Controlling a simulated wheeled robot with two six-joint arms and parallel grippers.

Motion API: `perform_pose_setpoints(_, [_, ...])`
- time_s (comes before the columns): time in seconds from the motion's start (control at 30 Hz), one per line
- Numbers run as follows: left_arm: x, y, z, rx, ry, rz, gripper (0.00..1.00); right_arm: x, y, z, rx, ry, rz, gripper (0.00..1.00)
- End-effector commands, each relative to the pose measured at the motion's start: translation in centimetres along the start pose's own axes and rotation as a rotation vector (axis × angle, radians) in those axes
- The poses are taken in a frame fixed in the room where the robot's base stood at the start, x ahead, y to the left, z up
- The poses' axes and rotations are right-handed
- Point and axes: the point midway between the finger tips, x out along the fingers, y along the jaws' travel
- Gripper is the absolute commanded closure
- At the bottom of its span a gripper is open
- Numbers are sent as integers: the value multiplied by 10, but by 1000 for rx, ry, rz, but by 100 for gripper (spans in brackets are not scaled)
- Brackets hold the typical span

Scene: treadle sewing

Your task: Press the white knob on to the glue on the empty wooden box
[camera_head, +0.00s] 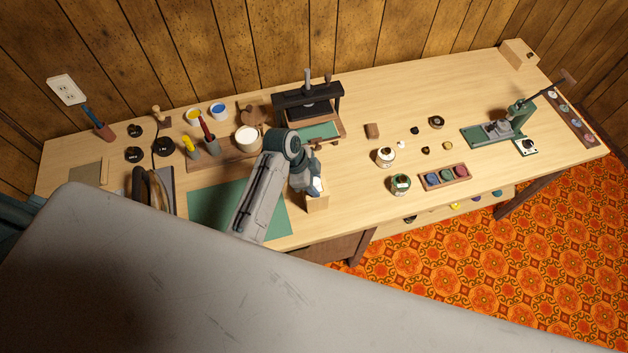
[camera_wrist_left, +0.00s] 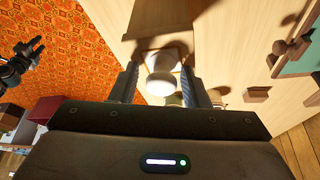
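In the head view my left gripper (camera_head: 316,186) is low over a small pale wooden box (camera_head: 317,203) at the table's front edge. In the left wrist view the white knob (camera_wrist_left: 160,82) is between the two fingers of my left gripper (camera_wrist_left: 160,84), with its narrow end towards the pale box (camera_wrist_left: 158,18). A gap shows beside the knob, and the fingers look apart. Whether the knob touches the box or glue is hidden. My right gripper (camera_wrist_left: 36,46) shows small and dark at the left of the wrist view, its fingers spread and empty.
A green mat (camera_head: 213,208) lies left of the box. A dark press (camera_head: 308,101) stands behind it. Jars (camera_head: 401,184), a tray of coloured spools (camera_head: 445,177) and a green clamp device (camera_head: 500,130) are to the right. Clear tabletop lies right of the box.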

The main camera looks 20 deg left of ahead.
Motion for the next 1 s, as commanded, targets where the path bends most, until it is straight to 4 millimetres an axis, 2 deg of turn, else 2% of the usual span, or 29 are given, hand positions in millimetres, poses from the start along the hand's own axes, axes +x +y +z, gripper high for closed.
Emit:
perform_pose_setpoints(0.37, [-6,-1,0,1,1,-3,48,3,0,0,0,0,0,61])
perform_pose_setpoints(0.47, [-18,-2,1,1,1,-6,48,9,-1,1,0,0,0,61])
perform_pose_setpoints(0.8, [-85,-1,1,3,-1,-6,48,29,-3,3,0,0,0,61])
perform_pose_setpoints(1.0, [-106,0,0,2,0,-2,48,32,-3,3,0,0,-1,61])
